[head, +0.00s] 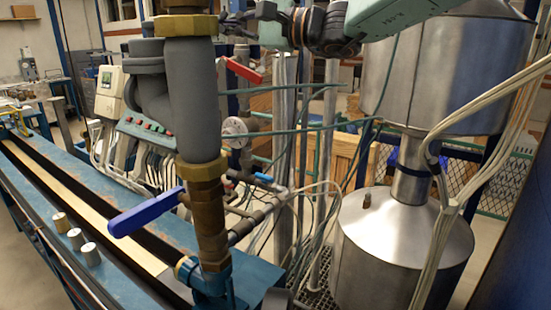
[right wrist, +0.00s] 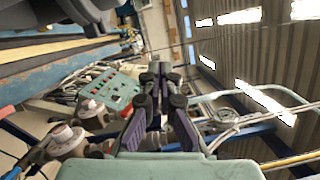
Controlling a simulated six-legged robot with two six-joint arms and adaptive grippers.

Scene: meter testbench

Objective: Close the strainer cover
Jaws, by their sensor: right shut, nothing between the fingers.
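The strainer is the grey cast body (head: 195,100) on the vertical pipe in the head view, between brass fittings. Its angled side branch with a round flanged end (head: 146,62) points up and left; I take this end to be the cover, but cannot tell how far it is open. My right gripper (head: 238,22) reaches in from the top right, behind and right of the upper brass fitting, which may hide its tips. In the right wrist view the right gripper (right wrist: 160,72) is shut with nothing between its fingers. My left gripper is not in view.
A blue-handled valve (head: 145,214) sits below the strainer, and a red lever (head: 246,70) is to its right. A control box with buttons (head: 143,132) stands behind. Steel tanks (head: 400,245) and hanging cables crowd the right. The blue bench (head: 70,175) runs along the left.

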